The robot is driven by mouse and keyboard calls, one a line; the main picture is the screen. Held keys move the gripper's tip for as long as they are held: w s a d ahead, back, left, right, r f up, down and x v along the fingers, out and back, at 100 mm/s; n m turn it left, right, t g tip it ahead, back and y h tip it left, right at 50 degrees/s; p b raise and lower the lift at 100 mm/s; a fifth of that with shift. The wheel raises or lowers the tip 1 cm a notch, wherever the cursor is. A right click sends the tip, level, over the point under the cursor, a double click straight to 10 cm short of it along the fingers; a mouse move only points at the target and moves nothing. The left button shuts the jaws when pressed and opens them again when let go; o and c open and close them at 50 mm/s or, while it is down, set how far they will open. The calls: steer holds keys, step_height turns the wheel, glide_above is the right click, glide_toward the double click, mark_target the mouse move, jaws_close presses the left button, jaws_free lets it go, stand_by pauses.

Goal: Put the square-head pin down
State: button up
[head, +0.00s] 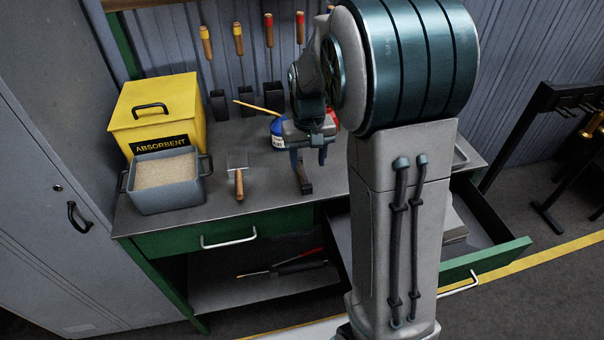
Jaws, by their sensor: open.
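My gripper (312,170) hangs over the grey bench top (265,203), right of the small trowel, with its fingers pointing down. The jaws are open. I cannot tell whether the fingertips touch the bench.
A yellow absorbent box (187,97), a grey bin of granules (168,203) and a trowel (239,184) stand left. Handled tools (238,40) line the back. A drawer (490,262) is open right.

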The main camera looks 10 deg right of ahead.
mark_target(307, 184)
step_height(307, 184, down, 9)
steer(key=shift+s+a+r+p, duration=0.1)
steer(key=shift+a+r+p, duration=0.05)
steer(key=shift+p, duration=0.5)
jaws_close()
